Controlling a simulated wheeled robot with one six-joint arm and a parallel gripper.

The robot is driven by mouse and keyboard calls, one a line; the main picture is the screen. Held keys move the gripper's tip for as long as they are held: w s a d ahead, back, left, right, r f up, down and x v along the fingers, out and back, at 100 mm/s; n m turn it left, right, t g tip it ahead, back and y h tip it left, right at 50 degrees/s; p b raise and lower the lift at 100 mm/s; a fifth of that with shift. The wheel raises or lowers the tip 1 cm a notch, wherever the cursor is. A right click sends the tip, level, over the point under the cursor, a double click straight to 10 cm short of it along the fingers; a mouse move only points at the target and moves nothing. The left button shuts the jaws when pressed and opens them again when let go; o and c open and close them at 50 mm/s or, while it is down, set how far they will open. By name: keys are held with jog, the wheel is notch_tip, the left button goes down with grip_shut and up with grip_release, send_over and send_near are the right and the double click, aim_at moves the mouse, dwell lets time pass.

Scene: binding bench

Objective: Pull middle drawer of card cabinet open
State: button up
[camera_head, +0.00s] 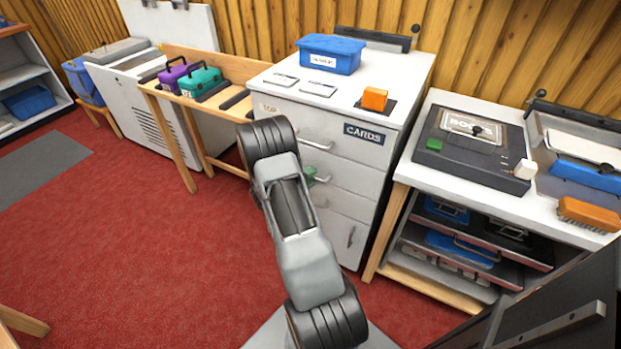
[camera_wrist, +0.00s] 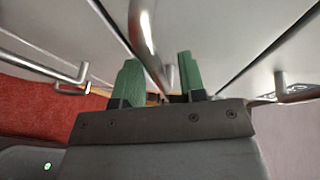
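The white card cabinet (camera_head: 385,125) stands at the centre of the head view, with a "CARDS" label on its upper front. The top drawer handle (camera_head: 316,144) shows. The middle drawer handle (camera_head: 324,181) is partly hidden by my arm. The drawer fronts look flush. My gripper is at the middle drawer; one green finger shows beside that handle in the head view. In the wrist view my gripper (camera_wrist: 160,80) has its green fingers apart, with the metal handle bar (camera_wrist: 145,35) between them. Gaps seem to show beside the bar.
An orange block (camera_head: 374,98) and a blue bin (camera_head: 330,55) stand on the cabinet. A wooden bench (camera_head: 180,135) with purple and teal boxes is at left, a white table (camera_head: 420,177) at right. Red carpet (camera_head: 130,240) lies clear in front.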

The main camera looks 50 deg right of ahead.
jog(key=shift+d, duration=0.25)
jog(key=shift+c, duration=0.2)
grip_shut()
jog(key=shift+s, duration=0.1)
